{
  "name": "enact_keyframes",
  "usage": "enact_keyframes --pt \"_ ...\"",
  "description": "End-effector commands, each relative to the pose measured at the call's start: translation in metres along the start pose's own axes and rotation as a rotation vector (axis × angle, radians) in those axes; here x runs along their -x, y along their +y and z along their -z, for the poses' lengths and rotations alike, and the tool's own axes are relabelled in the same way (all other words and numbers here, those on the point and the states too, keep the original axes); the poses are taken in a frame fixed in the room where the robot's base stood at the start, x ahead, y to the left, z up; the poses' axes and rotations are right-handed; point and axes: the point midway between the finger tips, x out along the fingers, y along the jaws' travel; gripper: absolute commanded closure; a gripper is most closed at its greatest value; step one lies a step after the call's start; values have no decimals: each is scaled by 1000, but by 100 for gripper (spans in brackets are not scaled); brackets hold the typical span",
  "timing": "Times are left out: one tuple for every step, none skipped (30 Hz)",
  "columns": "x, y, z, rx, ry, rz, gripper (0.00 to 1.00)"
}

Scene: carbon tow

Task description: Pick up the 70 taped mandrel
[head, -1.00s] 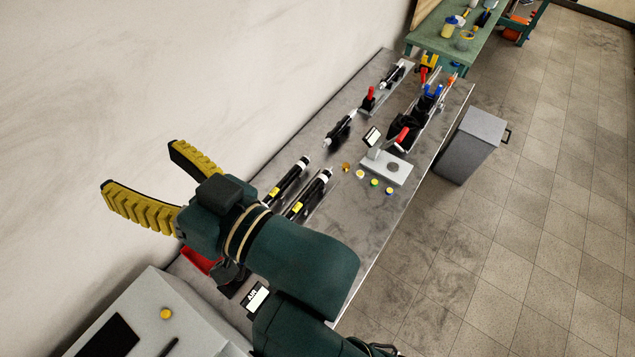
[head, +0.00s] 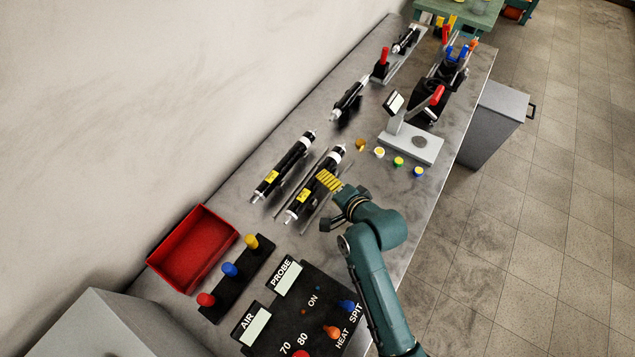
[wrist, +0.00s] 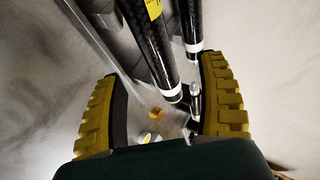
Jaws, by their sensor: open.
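Two black mandrels with yellow tape labels lie side by side on the bench in the head view: a left one (head: 283,166) and a right one (head: 316,184). I cannot read the numbers on their labels, so which is the 70 is unclear. My gripper (head: 323,200) is open at the right mandrel's near right side, with one yellow finger overlapping it in the picture. In the wrist view, the nearer mandrel (wrist: 149,42) shows between the open fingers (wrist: 160,72), apparently with nothing gripped. The other mandrel (wrist: 191,22) is beside the right finger.
Another black mandrel (head: 349,98) lies farther back. A scale-like device (head: 411,143) and several small colored caps (head: 398,162) sit to the right. A red tray (head: 193,250), a rack of colored handles (head: 232,277) and a control panel (head: 310,318) are nearer.

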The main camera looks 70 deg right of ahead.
Motion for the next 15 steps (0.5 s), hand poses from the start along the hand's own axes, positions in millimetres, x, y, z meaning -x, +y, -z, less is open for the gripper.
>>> enact_keyframes --pt "-12 2 0 1 0 1 26" --pt "-16 1 0 1 0 2 26" --pt "-21 1 0 1 0 2 26" --pt "-23 0 0 2 0 2 26" --pt "-26 0 0 2 0 1 26" --pt "-29 1 0 1 0 1 26" --pt "-33 2 1 1 0 2 26" --pt "-38 3 2 1 0 1 26" --pt "-45 4 4 0 1 2 26" --pt "-51 6 5 0 1 2 26" --pt "-56 6 6 0 1 2 26" --pt "-63 7 7 0 0 2 26" --pt "-68 6 7 1 -1 2 26" --pt "-72 6 7 1 0 3 26" --pt "-75 5 7 1 0 3 26"
